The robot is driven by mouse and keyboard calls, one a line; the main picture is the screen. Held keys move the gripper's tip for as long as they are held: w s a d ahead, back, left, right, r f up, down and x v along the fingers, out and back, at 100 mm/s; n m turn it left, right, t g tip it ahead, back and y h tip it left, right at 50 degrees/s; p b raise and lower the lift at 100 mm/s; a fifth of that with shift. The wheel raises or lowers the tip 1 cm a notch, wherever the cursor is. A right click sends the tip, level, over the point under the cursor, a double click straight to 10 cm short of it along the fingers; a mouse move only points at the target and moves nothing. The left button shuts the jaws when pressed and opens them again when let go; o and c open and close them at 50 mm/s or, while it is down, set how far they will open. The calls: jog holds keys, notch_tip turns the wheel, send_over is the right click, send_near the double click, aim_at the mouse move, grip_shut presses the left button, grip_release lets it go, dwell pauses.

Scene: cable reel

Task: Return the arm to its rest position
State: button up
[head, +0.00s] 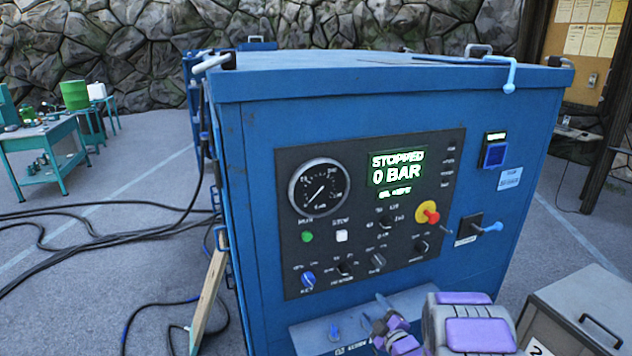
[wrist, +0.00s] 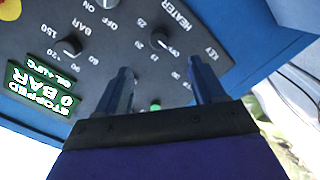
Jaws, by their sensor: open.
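My gripper (wrist: 162,84) is open and empty, its two dark blue fingers spread apart in the wrist view. Its tips point toward the dark control panel (wrist: 110,55), which looks rotated there. A small green light or button (wrist: 155,105) shows between the fingers. Whether the tips touch the panel I cannot tell. In the head view my purple and grey arm (head: 470,325) is low in front of the blue cabinet (head: 520,250), below its control panel (head: 335,235).
The display (head: 397,166) reads STOPPED, 0 BAR. A red and yellow stop button (head: 428,212) and a blue-handled lever (head: 487,228) stick out of the front. A grey box (head: 575,305) stands right of my arm. Cables (head: 95,235) lie on the left floor.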

jog(key=s+d+r+m+g+h, duration=0.4)
jog(key=s+r+m+g+h, duration=0.45)
jog(key=s, duration=0.65)
jog(key=s+a+r+m+g+y, duration=0.1)
jog(key=s+a+r+g, duration=0.2)
jog(key=s, duration=0.8)
jog(key=s+a+r+m+g+y, duration=0.1)
jog(key=s+a+r+m+g, duration=0.1)
jog(key=s, duration=1)
jog(key=s+a+r+m+g+y, duration=0.2)
jog(key=s+a+r+g, duration=0.2)
jog(key=s, duration=0.7)
jog(key=shift+s+a+r, duration=0.2)
jog(key=shift+s+a, duration=0.15)
jog(key=shift+a, duration=0.15)
jog(key=shift+w+g, duration=0.1)
jog(key=shift+g, duration=0.15)
